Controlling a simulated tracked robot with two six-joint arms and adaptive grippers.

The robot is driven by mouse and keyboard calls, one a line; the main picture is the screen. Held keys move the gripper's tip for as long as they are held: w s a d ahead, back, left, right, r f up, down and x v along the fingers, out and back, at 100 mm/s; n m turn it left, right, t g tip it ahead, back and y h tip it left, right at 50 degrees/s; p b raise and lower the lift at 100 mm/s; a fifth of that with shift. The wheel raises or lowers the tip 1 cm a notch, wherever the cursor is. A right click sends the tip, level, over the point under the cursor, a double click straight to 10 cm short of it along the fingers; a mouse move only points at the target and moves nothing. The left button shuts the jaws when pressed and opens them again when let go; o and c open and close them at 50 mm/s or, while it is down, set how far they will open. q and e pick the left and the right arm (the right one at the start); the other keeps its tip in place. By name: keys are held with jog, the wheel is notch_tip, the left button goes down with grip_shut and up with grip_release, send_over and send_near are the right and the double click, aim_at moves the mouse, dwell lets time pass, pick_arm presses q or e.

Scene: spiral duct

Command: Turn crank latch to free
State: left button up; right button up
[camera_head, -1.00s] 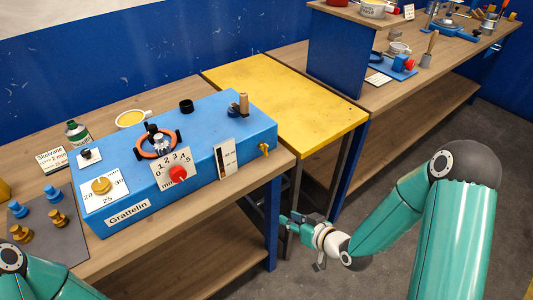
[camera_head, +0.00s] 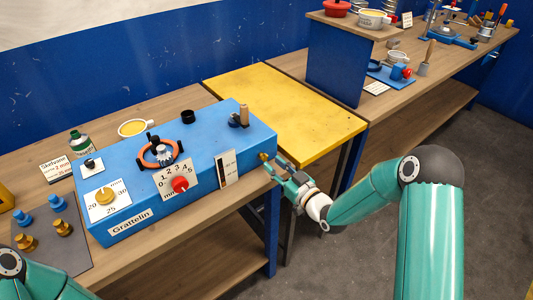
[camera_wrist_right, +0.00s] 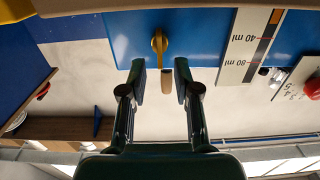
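The blue box (camera_head: 200,138) labelled Grattelin stands on the wooden bench. A small yellow latch (camera_head: 263,156) sits on its right front end. It also shows in the right wrist view (camera_wrist_right: 159,42) against the blue face. On top of the box is a dark crank with an upright wooden handle (camera_head: 244,114). Which of these is the crank latch, I cannot tell for sure. My right gripper (camera_head: 273,168) is at the box's right end, close to the yellow latch. In the wrist view its fingers (camera_wrist_right: 162,82) are apart and empty, with the latch just beyond the gap. My left gripper is out of view.
A red knob (camera_head: 180,184), a yellow dial (camera_head: 106,196) and an orange ring handle (camera_head: 158,152) are on the box. The bench edge (camera_head: 225,206) lies below the right gripper. A yellow table (camera_head: 290,108) stands behind it. Open floor lies to the right.

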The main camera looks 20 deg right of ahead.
aim_at(268, 160)
jog(key=shift+p+x, duration=0.45)
jog(key=shift+x, duration=1.85)
grip_shut()
